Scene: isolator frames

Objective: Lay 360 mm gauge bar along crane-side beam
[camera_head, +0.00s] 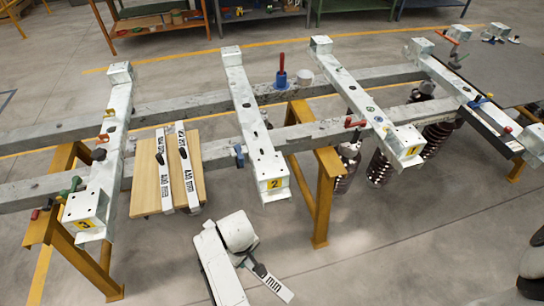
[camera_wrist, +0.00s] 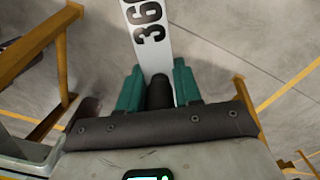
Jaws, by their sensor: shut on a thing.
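The white 360 mm gauge bar (camera_wrist: 150,30) is gripped between the two teal fingers of my gripper (camera_wrist: 159,88) in the wrist view, its black 360 facing the camera. In the head view the bar (camera_head: 278,288) hangs over the floor at bottom centre, with mm showing, and my gripper (camera_head: 258,270) is shut on it. Two long grey beams cross the head view: a far beam (camera_head: 190,102) and a near beam (camera_head: 215,152). No crane shows, so I cannot tell which is crane-side. My gripper is in front of both, apart from them.
Pale crosspieces lie over the beams, among them one marked 2 (camera_head: 262,150). A wooden board (camera_head: 145,190) carries two other gauge bars (camera_head: 187,165). Yellow trestles (camera_head: 322,190) stand below. Brown ribbed insulators (camera_head: 380,168) hang at right. The floor at lower right is mostly open.

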